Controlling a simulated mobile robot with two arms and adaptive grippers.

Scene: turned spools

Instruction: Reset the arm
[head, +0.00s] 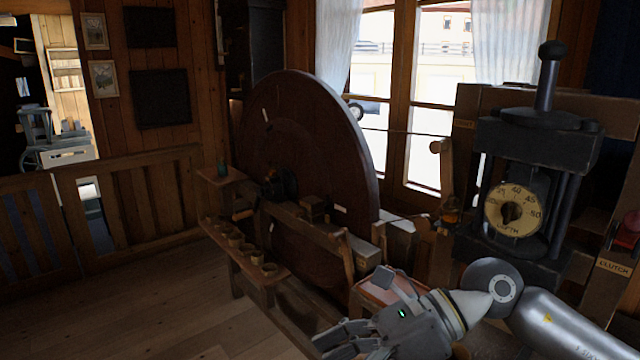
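My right arm comes in from the lower right, and its grey gripper (348,318) is at the bottom centre of the head view, in front of the bench end of a large wheel machine. Its fingers look spread, with one part raised at the top and others pointing left and down. I see nothing held between them. The lowest fingers are partly cut off by the bottom edge of the picture. My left gripper is not in view.
A big dark wheel (310,140) stands on a wooden frame. A shelf with several small cups (235,240) is at its left. A dark press with a dial (515,207) stands close behind my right arm. Open floor (150,300) lies at lower left, before a wooden railing (130,195).

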